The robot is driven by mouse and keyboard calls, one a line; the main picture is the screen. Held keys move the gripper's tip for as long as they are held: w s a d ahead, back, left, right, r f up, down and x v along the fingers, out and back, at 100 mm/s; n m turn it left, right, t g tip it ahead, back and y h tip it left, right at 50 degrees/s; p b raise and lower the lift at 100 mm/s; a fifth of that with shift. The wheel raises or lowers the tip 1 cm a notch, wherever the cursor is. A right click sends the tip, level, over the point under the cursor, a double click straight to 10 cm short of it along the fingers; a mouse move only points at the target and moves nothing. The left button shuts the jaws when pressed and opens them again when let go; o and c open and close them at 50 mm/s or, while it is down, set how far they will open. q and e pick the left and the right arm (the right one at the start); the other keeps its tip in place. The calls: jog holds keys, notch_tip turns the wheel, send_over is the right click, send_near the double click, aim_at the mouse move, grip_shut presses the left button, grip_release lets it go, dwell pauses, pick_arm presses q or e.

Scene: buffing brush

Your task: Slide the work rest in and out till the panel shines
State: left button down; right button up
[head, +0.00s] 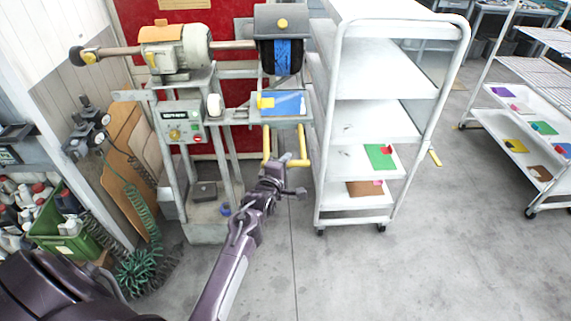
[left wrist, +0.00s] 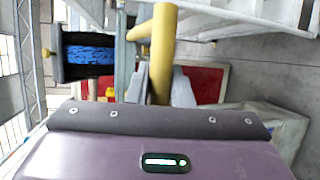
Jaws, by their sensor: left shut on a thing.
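The work rest (head: 290,121) is a grey table below the buffing brush, with yellow handle bars at its front. A blue panel (head: 289,103) with a yellow patch at its left lies on it. The blue brush (head: 283,57) sits under a grey hood just above and behind the panel. My left gripper (head: 283,166) is at the yellow handle (head: 266,146), shut on it. In the left wrist view the yellow handle (left wrist: 163,55) runs between the fingers, and the blue brush (left wrist: 88,54) shows at the left. My right gripper is not in view.
A white shelf cart (head: 372,121) stands close to the right of the rest. The machine's stand with a control box (head: 182,122) is at the left. A green crate (head: 65,228) and coiled hose (head: 145,270) lie at the lower left. Open floor (head: 400,275) is at the lower right.

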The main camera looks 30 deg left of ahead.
pick_arm(q)
jog(key=c, duration=1.3)
grip_release()
jog(key=shift+s, duration=0.2)
jog(key=b+v, duration=0.1)
jog(key=v, duration=0.6)
jog(key=shift+b, duration=0.35)
jog(key=shift+s, duration=0.15)
